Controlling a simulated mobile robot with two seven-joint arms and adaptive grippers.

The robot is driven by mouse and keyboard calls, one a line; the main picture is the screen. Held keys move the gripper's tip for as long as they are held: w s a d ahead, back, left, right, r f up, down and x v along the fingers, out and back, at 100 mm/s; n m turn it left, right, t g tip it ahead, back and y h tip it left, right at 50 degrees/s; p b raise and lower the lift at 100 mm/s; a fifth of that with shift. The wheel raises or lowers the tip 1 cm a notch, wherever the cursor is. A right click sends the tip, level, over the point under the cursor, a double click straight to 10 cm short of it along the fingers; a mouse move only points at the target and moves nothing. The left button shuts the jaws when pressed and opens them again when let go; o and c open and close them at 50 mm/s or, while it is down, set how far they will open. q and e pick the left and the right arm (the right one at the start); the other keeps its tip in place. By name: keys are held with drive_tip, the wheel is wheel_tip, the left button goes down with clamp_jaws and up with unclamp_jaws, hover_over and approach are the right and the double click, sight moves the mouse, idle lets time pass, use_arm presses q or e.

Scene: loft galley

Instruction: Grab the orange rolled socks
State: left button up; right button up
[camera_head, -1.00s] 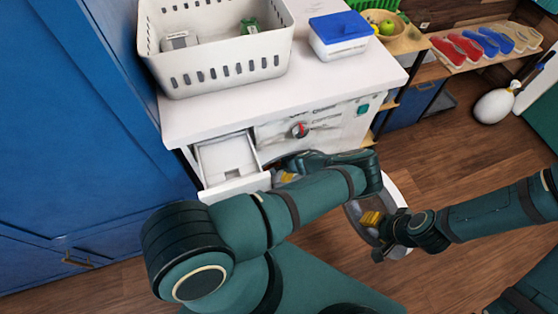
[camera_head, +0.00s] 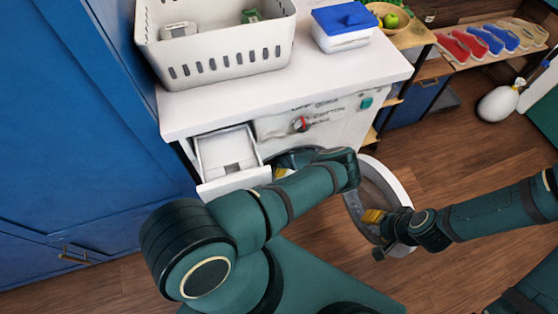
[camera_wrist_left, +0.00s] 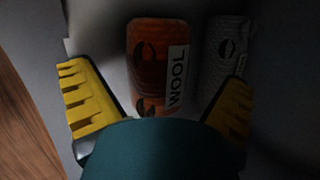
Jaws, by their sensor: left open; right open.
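The orange rolled socks (camera_wrist_left: 147,65) show in the left wrist view, upright in the picture, with a dark print and a white band reading WOOL. My left gripper (camera_wrist_left: 155,82) is open, its yellow-padded fingers on either side of the lower part of the socks in the picture; I cannot tell whether they touch. In the head view my left arm reaches into the front opening of the white washing machine (camera_head: 345,128), and the socks are hidden there. My right gripper (camera_head: 375,235) is open and empty at the round door (camera_head: 398,178).
Grey rolled socks (camera_wrist_left: 225,50) lie close right of the orange ones. The machine's detergent drawer (camera_head: 225,150) is pulled out above my left arm. A white basket (camera_head: 215,55) and a blue-lidded box (camera_head: 342,27) stand on top. Blue cabinets (camera_head: 70,120) rise at left.

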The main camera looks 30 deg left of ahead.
use_arm(q)
drive_tip(key=shift+a+f, duration=0.1)
drive_tip(key=shift+f, duration=0.05)
drive_tip(key=c, duration=1.4)
